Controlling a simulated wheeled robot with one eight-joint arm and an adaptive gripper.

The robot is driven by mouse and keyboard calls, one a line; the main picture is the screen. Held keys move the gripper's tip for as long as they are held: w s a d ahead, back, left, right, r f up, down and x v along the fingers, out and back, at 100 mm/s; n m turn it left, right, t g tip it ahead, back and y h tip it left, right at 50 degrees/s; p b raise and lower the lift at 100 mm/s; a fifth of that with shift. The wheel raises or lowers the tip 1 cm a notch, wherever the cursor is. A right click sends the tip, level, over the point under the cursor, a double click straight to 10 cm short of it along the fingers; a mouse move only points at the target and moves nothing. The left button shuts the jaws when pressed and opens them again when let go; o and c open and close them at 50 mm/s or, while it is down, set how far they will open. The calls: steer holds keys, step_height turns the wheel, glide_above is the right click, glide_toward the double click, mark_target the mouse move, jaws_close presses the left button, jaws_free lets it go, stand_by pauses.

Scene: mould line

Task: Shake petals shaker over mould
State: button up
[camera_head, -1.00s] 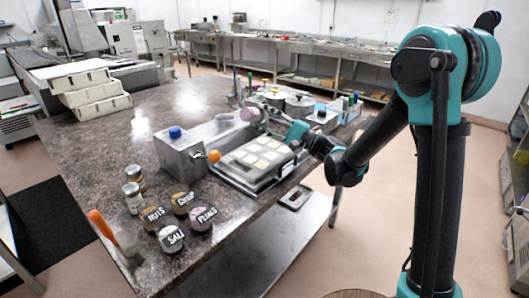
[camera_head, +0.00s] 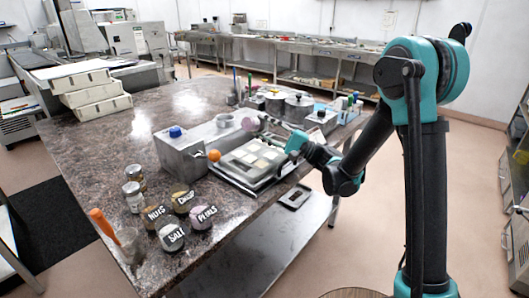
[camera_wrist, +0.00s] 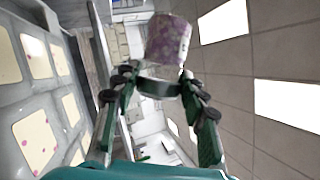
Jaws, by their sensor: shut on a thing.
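My gripper (camera_wrist: 160,92) is shut on the petals shaker (camera_wrist: 168,40), a clear jar with purple-pink, speckled contents. In the wrist view the jar's clear end is between the fingers and its speckled part points away from them. In the head view the small pinkish shaker (camera_head: 249,123) is held above the far side of the mould (camera_head: 231,171). The mould is a grey tray with cream-filled square cells on the metal bench unit. In the wrist view the mould (camera_wrist: 14,100) is at the left, and pink specks lie on several fillings.
Labelled jars, including salt (camera_head: 171,237) and nuts (camera_head: 155,216), stand at the table's front left. A grey box with a blue cap (camera_head: 176,132) and an orange ball (camera_head: 214,155) are left of the mould. Pots (camera_head: 298,108) stand behind. The table's left-middle is clear.

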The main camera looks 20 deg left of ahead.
steer(key=shift+s+a+f, duration=0.1)
steer(key=shift+s+f, duration=0.1)
steer(key=shift+f, duration=0.2)
steer(key=shift+w+a+r, duration=0.1)
steer(key=shift+w+r, duration=0.05)
steer(key=shift+r, duration=2)
